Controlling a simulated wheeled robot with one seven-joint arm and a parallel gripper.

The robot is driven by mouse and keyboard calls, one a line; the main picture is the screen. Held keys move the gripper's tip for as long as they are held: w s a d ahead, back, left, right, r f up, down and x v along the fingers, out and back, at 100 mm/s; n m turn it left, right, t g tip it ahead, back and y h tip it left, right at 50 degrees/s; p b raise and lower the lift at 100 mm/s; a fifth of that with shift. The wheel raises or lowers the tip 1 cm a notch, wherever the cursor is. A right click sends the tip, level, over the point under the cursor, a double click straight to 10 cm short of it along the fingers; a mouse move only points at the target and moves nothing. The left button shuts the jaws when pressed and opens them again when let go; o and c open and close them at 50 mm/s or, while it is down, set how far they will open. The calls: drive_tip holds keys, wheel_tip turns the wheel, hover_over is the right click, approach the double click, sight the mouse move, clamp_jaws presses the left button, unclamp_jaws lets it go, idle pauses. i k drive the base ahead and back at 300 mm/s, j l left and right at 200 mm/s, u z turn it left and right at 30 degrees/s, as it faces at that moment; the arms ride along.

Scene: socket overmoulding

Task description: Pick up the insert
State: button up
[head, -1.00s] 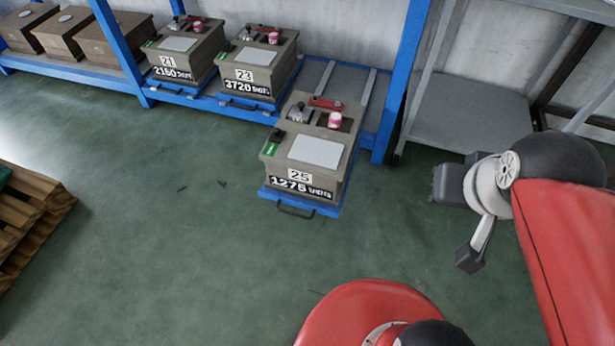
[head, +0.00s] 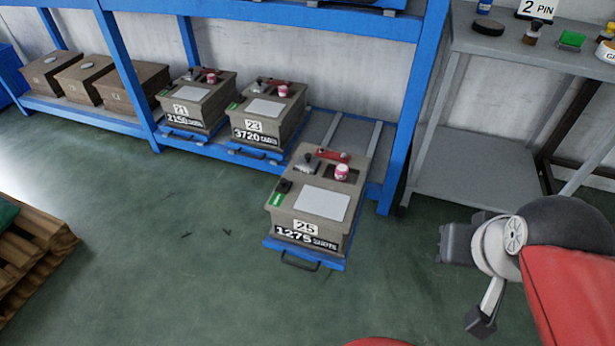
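No part that I can clearly name as the insert shows. Small items lie on the grey bench (head: 535,58) at the upper right, near a "2 PIN" sign (head: 537,9): a dark round puck (head: 488,27), a brush-like item (head: 531,34) and a green item (head: 571,40). They are small, and the frame edge cuts the bench off. My gripper (head: 468,285) is at the lower right, in front of the bench's lower shelf and apart from everything. I see its dark blocks and a pale link, but not whether the fingers are open.
Box 25 (head: 322,203) stands on a pulled-out blue tray (head: 315,262) in front of the blue rack (head: 407,100). Boxes 21 (head: 197,97) and 23 (head: 268,110) sit behind it. A wooden pallet (head: 28,253) is at left.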

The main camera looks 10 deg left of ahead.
sight(306, 163)
drive_tip(key=i+j, duration=0.15)
drive_tip(key=j, duration=0.2)
drive_tip(key=i+j+z, duration=0.1)
drive_tip(key=j, duration=0.3)
drive_tip(key=i+j, duration=0.2)
drive_tip(key=j, duration=0.2)
drive_tip(key=i+j+z, duration=0.15)
drive_tip(key=j, duration=0.2)
